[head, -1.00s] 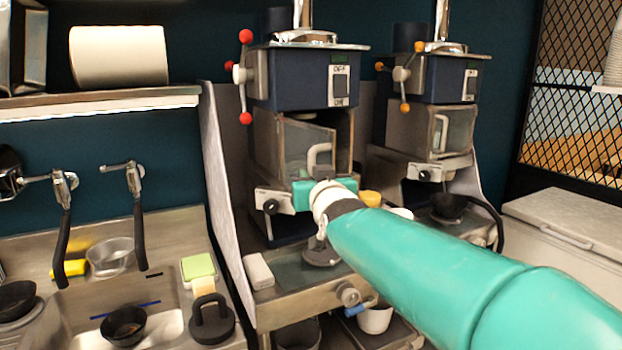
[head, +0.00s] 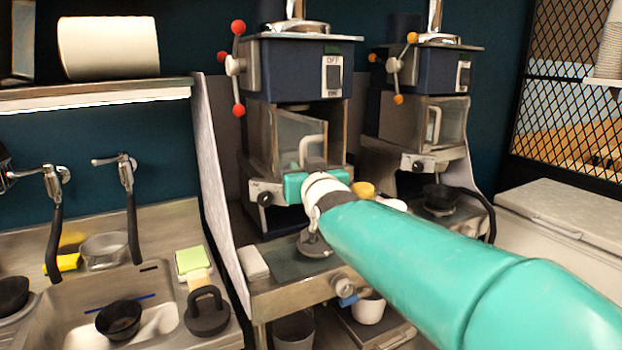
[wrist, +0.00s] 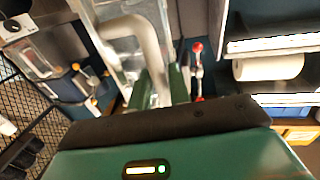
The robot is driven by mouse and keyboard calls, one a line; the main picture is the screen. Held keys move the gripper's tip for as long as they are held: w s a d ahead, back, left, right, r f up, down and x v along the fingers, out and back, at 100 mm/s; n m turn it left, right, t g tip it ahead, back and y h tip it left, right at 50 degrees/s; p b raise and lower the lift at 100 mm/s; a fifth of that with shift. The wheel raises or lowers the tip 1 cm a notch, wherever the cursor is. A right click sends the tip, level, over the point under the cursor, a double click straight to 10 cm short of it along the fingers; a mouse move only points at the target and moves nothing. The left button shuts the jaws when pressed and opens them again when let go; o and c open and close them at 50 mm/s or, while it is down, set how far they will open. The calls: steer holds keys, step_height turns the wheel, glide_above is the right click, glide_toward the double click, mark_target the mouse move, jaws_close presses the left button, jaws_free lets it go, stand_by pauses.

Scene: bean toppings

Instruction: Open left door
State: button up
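The left machine's glass door (head: 296,142) stands slightly ajar, its right edge out from the cabinet frame. Its pale curved handle (head: 313,150) is near that right edge. It also shows large in the wrist view as a grey bent tube (wrist: 130,28). My teal gripper (head: 312,182) is at the lower end of the handle. In the wrist view my two green fingers (wrist: 160,88) lie on either side of the tube, which fills the gap between them. The exact contact is partly hidden.
A second machine (head: 418,125) with its own glass door stands to the right. A sink (head: 75,305) with a black bowl (head: 119,320) is at the left. A grey side panel (head: 218,170) stands left of the machine. A white chest (head: 560,225) is at the right.

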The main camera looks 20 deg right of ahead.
steer(key=s+a, duration=0.2)
steer(key=s, duration=1.1)
steer(key=shift+s, duration=0.2)
steer(key=s+a+f+g+y, duration=0.1)
steer(key=s+a+f+g, duration=0.1)
steer(key=s+f+g, duration=0.2)
steer(key=s+a+f+n+g, duration=0.1)
steer(key=s+a+f+g, duration=0.2)
steer(key=f, duration=0.8)
steer(key=s+a+f+g+y, duration=0.1)
steer(key=s+a+f+g, duration=0.1)
steer(key=s+f+g, duration=0.3)
step_height(320, 180, down, 3)
steer(key=shift+s+a+n+y, duration=0.3)
steer(key=shift+s+a+n, duration=0.1)
steer(key=shift+s, duration=0.35)
